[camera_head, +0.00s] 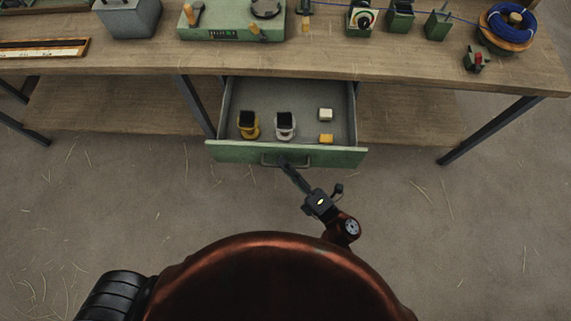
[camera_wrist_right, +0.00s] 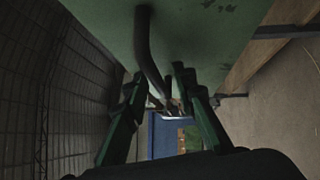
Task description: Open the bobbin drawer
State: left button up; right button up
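The bobbin drawer (camera_head: 286,154) has a green front and is pulled well out from under the workbench, its inside visible in the head view. My right gripper (camera_head: 284,163) is at the metal drawer handle (camera_head: 268,162). In the right wrist view, the handle (camera_wrist_right: 148,50) passes between its fingers (camera_wrist_right: 163,88), which stand apart with a gap showing. My left gripper is not in view.
The wooden workbench (camera_head: 330,62) carries a grey box (camera_head: 128,18), a green machine (camera_head: 232,30), small green holders and a blue coil (camera_head: 512,22). Its dark legs and lower shelf (camera_head: 115,107) flank the drawer. The floor in front is open, with scattered straw.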

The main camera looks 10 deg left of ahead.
jog(key=v, duration=1.2)
jog(key=shift+f, duration=0.1)
